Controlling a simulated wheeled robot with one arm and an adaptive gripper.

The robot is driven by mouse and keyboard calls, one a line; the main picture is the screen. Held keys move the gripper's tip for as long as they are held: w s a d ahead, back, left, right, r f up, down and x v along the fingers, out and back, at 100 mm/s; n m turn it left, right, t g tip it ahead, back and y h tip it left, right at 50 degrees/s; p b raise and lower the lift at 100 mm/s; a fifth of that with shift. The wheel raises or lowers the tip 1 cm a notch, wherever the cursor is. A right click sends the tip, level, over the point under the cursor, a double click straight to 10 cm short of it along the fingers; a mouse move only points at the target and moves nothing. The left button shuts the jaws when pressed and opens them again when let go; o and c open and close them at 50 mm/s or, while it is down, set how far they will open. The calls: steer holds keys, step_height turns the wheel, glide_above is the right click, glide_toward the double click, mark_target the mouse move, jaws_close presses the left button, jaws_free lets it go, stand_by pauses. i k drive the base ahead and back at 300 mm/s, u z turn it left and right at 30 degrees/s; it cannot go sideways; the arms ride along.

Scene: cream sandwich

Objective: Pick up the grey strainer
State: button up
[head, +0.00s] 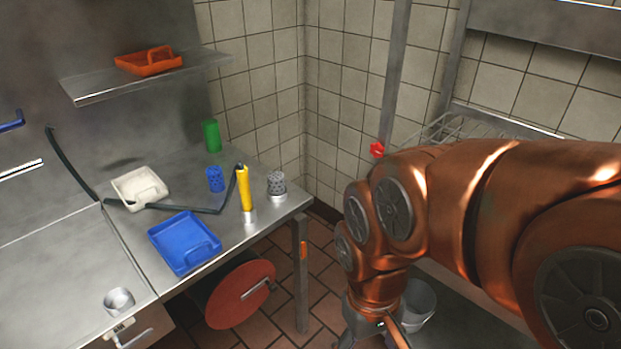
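The grey strainer (277,181) is a small perforated cup shape near the right edge of the steel counter. It appears to sit in or on a short pale metal base. My copper-coloured arm fills the right side of the head view. My gripper (375,338) is at the bottom edge, right of the counter and well apart from the strainer. Its fingers are mostly cut off by the frame, so I cannot tell whether it is open or shut.
On the steel counter (125,240) are a blue tray (184,243), white tray (139,187), blue perforated cup (215,179), yellow-handled tool (244,190), green cylinder (211,135) and small metal cup (119,300). A shelf (90,88) holds an orange tray (149,61). A red disc (240,296) is below.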

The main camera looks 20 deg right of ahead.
mark_target(277, 185)
steer(key=k, duration=0.5)
steer(key=u, duration=2.1)
steer(key=i, duration=1.35)
steer(key=z, duration=2.4)
steer(key=i, duration=0.5)
steer(key=u, duration=0.15)
